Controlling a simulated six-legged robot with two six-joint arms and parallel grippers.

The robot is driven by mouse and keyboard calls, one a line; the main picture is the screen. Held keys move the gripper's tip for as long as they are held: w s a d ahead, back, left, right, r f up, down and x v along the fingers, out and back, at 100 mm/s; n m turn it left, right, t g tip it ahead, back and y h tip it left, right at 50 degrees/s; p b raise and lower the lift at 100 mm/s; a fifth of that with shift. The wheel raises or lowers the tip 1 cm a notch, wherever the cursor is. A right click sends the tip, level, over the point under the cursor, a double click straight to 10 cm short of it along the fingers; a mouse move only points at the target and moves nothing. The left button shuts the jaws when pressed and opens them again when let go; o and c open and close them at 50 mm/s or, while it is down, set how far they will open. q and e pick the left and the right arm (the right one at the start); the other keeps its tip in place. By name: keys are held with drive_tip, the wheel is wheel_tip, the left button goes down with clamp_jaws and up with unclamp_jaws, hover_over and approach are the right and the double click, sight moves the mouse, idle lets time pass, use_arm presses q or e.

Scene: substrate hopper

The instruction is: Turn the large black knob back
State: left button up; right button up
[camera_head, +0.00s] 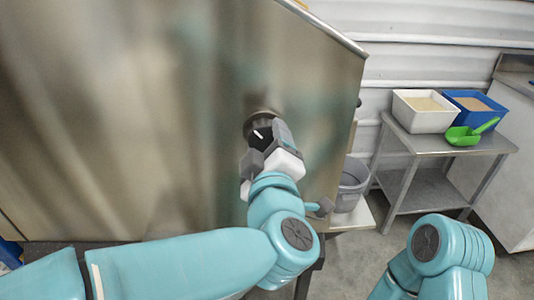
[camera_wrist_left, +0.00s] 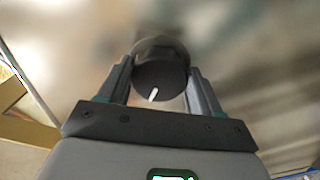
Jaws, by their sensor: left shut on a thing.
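The large black knob (camera_head: 262,136) sits on the steel front of the hopper (camera_head: 120,110) in the head view, partly hidden by my gripper. In the left wrist view the knob (camera_wrist_left: 161,82) is between my fingers, and its white mark points down and slightly left. My left gripper (camera_head: 268,140) is shut on the knob, with one finger on each side of it in the left wrist view (camera_wrist_left: 162,88). My right arm shows at the lower right of the head view, but its gripper is out of the picture.
A steel table (camera_head: 430,145) at the right holds a white bin (camera_head: 422,120), a blue bin (camera_head: 478,115) and a green scoop (camera_head: 470,133). A grey bucket (camera_head: 350,188) stands just right of the hopper. Open floor shows at the lower right.

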use_arm(q)
drive_tip(key=shift+r+n+b, duration=0.1)
drive_tip(key=shift+n+b, duration=0.55)
drive_tip(key=shift+n, duration=0.45)
drive_tip(key=shift+r, duration=0.1)
drive_tip(key=o, duration=1.1)
drive_tip(key=shift+w, duration=0.15)
drive_tip(key=shift+c, duration=0.2)
drive_tip(key=shift+f, duration=0.2)
